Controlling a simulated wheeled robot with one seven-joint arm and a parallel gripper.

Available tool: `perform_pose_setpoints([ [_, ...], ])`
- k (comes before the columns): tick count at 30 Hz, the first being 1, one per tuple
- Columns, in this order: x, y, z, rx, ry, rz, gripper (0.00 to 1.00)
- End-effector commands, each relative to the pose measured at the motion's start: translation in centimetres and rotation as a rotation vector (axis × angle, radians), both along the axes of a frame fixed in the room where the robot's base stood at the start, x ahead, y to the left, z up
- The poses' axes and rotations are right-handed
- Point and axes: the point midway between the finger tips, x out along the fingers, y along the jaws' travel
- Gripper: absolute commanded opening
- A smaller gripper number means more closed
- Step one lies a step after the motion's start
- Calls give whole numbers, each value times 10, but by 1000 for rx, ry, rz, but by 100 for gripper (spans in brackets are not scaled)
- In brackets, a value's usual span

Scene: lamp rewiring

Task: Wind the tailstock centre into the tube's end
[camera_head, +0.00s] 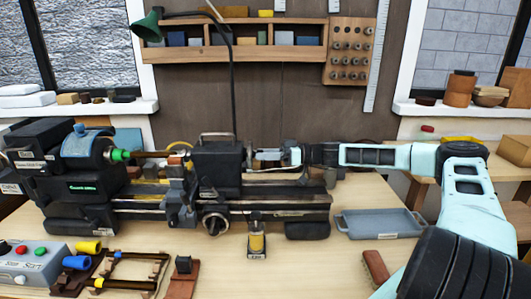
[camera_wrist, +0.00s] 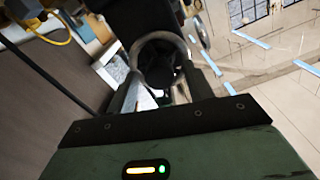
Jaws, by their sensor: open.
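A copper-coloured tube (camera_head: 150,154) lies level in the lathe, its left end at the green chuck (camera_head: 119,155). Its right end is near the black tailstock block (camera_head: 217,168), and I cannot make out whether the centre touches it. My gripper (camera_head: 294,156) is at the right end of the lathe, reaching in from the right. In the wrist view my gripper (camera_wrist: 165,92) is open. Its two dark fingers stand either side of a round, dark part with a grey curved rim (camera_wrist: 158,42), which looks like the tailstock handwheel. I cannot tell whether the fingers touch it.
A thin black lamp stem (camera_head: 234,90) rises behind the tailstock. A grey-blue tray (camera_head: 383,224) lies at right on the bench, with a brown block (camera_head: 375,268) in front. A small yellow-and-black container (camera_head: 256,238) stands before the lathe. A control box (camera_head: 30,262) is at front left.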

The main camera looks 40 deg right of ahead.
Motion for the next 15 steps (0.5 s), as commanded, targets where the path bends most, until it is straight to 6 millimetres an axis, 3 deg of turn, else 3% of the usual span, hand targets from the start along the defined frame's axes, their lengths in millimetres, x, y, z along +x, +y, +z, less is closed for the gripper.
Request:
perform_pose_setpoints([
  [5,0,0,0,0,0,0,52],
  [10,0,0,0,0,0,0,10],
  [15,0,0,0,1,1,0,7],
])
